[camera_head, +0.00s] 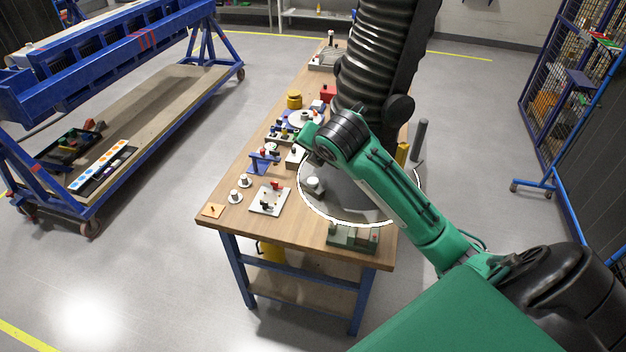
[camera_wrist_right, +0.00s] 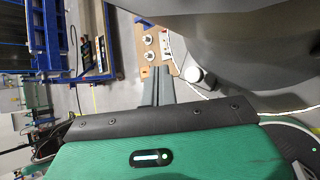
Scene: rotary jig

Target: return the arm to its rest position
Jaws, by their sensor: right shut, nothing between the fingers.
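My right arm comes in from the lower right in the head view, over the wooden workbench (camera_head: 310,241). Its green wrist end is above the bench's middle, and the fingers cannot be made out there. In the right wrist view my right gripper (camera_wrist_right: 155,72) shows as grey fingers together, with nothing between them. Below the arm is a large dark-grey round body with a white rim (camera_head: 345,219), also at the upper right of the wrist view (camera_wrist_right: 250,55). A pale round knob (camera_head: 314,185) shows near its rim. My left gripper is out of view.
A thick black ribbed hose (camera_head: 385,50) rises close behind the arm. Small fixtures crowd the bench's left side, including a pale plate (camera_head: 269,200) and a yellow round part (camera_head: 294,99). A blue-framed cart (camera_head: 150,110) stands left, a mesh cage (camera_head: 560,90) right. Floor between cart and bench is clear.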

